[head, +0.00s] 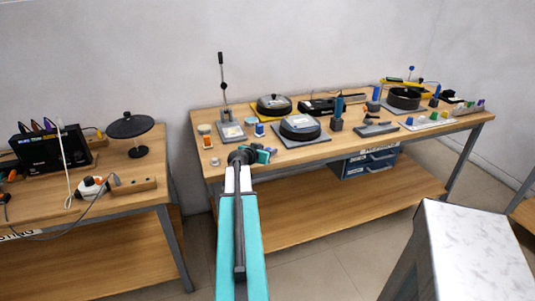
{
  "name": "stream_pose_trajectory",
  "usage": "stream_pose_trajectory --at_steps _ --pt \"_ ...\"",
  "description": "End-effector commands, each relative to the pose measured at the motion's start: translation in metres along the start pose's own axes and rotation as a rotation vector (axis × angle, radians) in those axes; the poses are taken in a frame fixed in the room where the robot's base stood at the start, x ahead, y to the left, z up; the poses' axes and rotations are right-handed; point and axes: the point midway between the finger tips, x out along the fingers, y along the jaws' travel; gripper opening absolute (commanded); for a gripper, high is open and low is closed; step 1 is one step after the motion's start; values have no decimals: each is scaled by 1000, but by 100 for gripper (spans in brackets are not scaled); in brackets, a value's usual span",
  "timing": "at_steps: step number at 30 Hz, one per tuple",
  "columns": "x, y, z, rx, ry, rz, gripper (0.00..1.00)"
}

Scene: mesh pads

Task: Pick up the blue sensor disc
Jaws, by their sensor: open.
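I cannot tell for sure which item is the blue sensor disc; several small blue things show on the long workbench (330,148). A small blue round piece (411,69) tops a thin stem at the back right. A small blue piece (409,121) sits at the left end of a pale strip at the right. A blue and white piece (259,129) lies at the left, just beyond my gripper. My gripper (272,153), dark and teal, is over the bench's front left edge. It is open and seems empty; its fingertips are small in this view.
Round black pads (300,127) and (274,103) stand on the bench behind my gripper. An upright lever (223,75) rises at the back left. A blue drawer unit (370,163) hangs below. A second bench (85,220) is left; a marble-topped stand (475,250) is front right.

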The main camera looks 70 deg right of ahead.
Motion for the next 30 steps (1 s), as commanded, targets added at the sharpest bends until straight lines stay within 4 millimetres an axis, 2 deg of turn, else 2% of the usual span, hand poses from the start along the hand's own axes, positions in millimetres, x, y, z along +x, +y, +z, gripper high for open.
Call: stream_pose_trajectory --at_steps 6,14,30 --pt "0 0 0 0 0 0 43" --pt "0 1 0 0 0 1 0" --pt "-1 1 -2 2 -1 1 0"
